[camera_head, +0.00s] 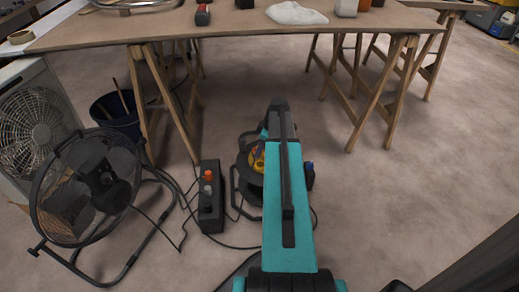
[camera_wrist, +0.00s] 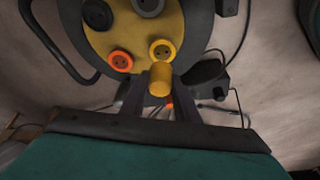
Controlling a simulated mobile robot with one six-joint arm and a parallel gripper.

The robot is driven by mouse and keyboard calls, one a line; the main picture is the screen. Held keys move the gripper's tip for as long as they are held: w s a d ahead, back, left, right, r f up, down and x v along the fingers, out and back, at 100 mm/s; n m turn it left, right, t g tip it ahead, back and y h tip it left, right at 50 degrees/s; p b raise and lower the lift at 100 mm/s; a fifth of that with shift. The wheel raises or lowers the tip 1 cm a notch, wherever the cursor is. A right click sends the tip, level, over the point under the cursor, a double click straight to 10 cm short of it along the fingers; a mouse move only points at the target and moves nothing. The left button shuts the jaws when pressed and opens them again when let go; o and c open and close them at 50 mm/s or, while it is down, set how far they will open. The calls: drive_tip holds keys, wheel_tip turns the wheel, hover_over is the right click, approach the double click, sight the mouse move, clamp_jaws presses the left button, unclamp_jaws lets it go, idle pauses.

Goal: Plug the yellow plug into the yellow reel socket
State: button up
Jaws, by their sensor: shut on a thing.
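The yellow plug (camera_wrist: 159,82) is held in my gripper (camera_wrist: 159,96), which is shut on it, in the wrist view. The cable reel (camera_wrist: 200,50) has a yellow face with several round sockets. The yellow reel socket (camera_wrist: 161,49) shows two dark holes just beyond the plug's far end. Whether plug and socket touch, I cannot tell. An orange socket (camera_wrist: 121,61) sits to its left on the same face. In the head view the reel (camera_head: 242,180) stands on the floor, partly hidden behind my arm, and my gripper is hidden there.
A black power box (camera_head: 210,213) with an orange plug (camera_head: 208,175) stands left of the reel. A floor fan (camera_head: 88,188) and loose cables lie further left. A trestle table (camera_head: 230,27) stands behind. The floor on the right is clear.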

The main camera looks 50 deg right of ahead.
drive_tip(key=shift+f+b, duration=1.55)
drive_tip(key=shift+f, duration=0.8)
drive_tip(key=shift+s+p, duration=0.1)
drive_tip(key=shift+p, duration=0.8)
idle(0.8)
drive_tip(key=shift+f, duration=0.5)
idle(0.9)
drive_tip(key=o, duration=1.1)
drive_tip(key=shift+r, duration=0.1)
drive_tip(key=p+v, duration=0.4)
drive_tip(key=v, duration=0.9)
drive_tip(key=shift+s+d+r+p, duration=0.1)
drive_tip(key=shift+s+r+p, duration=0.05)
drive_tip(key=shift+r+p, duration=0.15)
